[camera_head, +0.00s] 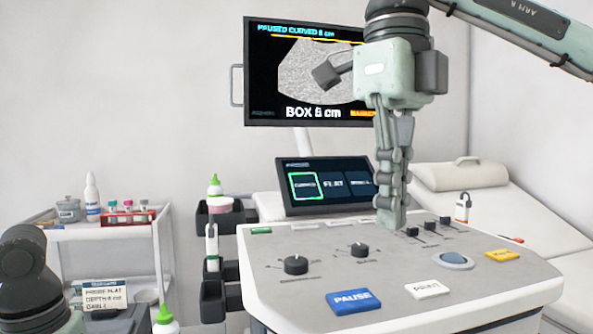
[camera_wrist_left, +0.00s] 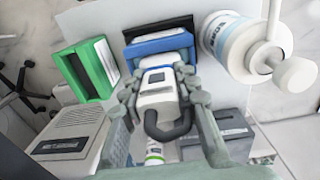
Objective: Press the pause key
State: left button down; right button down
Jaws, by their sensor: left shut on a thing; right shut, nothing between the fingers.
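The blue pause key (camera_head: 353,301), labelled PAUSE, lies on the front of the grey console (camera_head: 300,243). My right gripper (camera_head: 391,217) points down with its fingers together and empty. It is over the back part of the console near the small sliders, behind and right of the key; I cannot tell whether the tips touch the panel. The upper screen (camera_head: 262,75) reads PAUSED CURVED.
A white key (camera_head: 428,289) and a yellow key (camera_head: 502,255) lie right of the pause key. Two black knobs, one of them the front knob (camera_head: 296,264), stand behind it. A lower screen (camera_head: 325,184) rises at the back. A cart (camera_head: 105,232) stands at left.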

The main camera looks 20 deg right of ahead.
pick_arm(q)
jog(key=shift+s, duration=0.1)
